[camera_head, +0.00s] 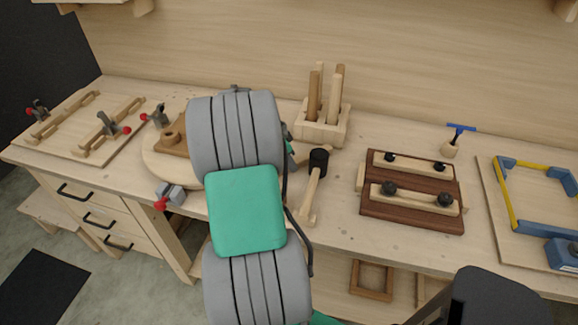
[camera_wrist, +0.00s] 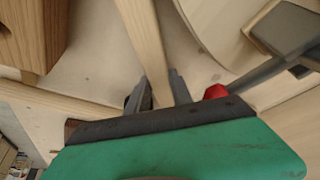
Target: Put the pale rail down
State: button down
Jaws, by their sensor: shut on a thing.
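The pale rail (camera_wrist: 150,45) is a long, straight, light wooden strip in the wrist view. It runs from the top edge down between the two fingers of my gripper (camera_wrist: 158,95), which is shut on it. The rail's far end is out of the frame. In the head view my own arm covers the gripper, and I cannot make out the held rail there. The wrist view shows pale wooden surface behind the rail, but whether the rail touches it I cannot tell.
A red-tipped clamp (camera_wrist: 215,92) is close right of the fingers. A brown wooden block (camera_wrist: 38,35) is at upper left. On the workbench (camera_head: 345,228) are a round board (camera_head: 152,163), a peg block (camera_head: 323,132), a mallet (camera_head: 314,185), a dark clamped board (camera_head: 412,215) and a blue-cornered frame (camera_head: 508,205).

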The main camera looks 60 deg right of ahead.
jog(key=shift+w+r, duration=0.15)
jog(key=shift+s, duration=0.2)
jog(key=c, duration=1.1)
grip_release()
